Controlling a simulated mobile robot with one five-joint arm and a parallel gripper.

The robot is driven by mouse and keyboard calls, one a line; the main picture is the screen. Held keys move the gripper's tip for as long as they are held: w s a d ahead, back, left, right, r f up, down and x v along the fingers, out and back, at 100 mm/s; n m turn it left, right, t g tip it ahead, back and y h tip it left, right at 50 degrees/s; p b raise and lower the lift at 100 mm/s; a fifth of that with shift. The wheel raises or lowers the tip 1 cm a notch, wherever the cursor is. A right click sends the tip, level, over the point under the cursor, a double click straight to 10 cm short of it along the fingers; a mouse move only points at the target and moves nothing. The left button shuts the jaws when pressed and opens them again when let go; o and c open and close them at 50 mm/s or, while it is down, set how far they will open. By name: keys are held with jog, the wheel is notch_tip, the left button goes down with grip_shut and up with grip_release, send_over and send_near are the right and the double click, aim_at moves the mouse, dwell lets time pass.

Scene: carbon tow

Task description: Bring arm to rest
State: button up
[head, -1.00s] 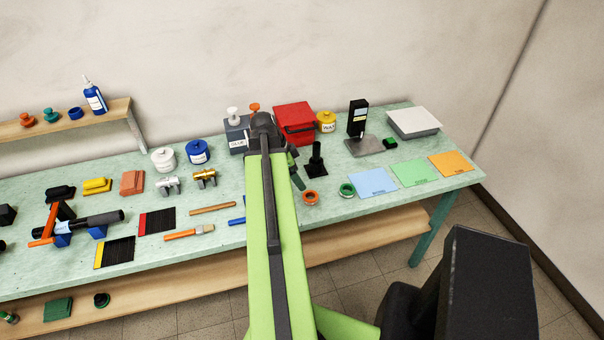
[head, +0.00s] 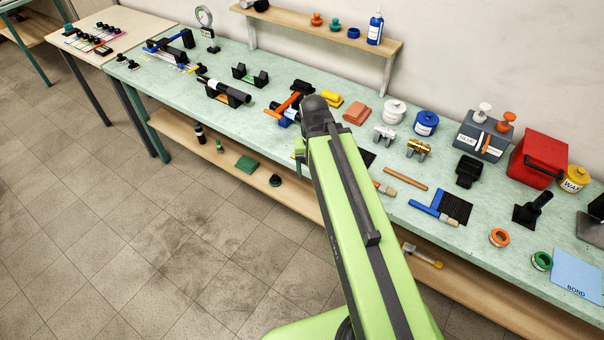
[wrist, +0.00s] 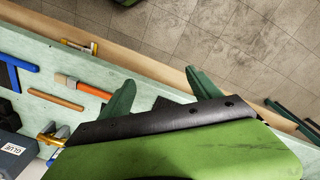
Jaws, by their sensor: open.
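My green arm with its black strip reaches up the middle of the head view, its dark rounded end in front of the workbench (head: 235,95). My gripper (wrist: 160,76) shows in the wrist view as two green fingers spread wide apart, with nothing between them. It is over the bench's front edge, with the lower shelf and floor beyond. In the head view the gripper is mostly hidden behind the arm; only a small green part shows at the left of the arm's end.
Near the arm are an orange-handled brush (wrist: 82,86), an orange clamp-like tool (head: 290,104), a gold fitting (head: 418,149) and a grey glue box (head: 482,138). A raised shelf (head: 300,24) stands behind. A smaller table (head: 130,24) is far left. The tiled floor (head: 150,230) at left is clear.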

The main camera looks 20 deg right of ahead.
jog(key=a+n, duration=0.2)
jog(key=a, duration=0.4)
jog(key=shift+a+n, duration=0.2)
jog(key=shift+n, duration=0.2)
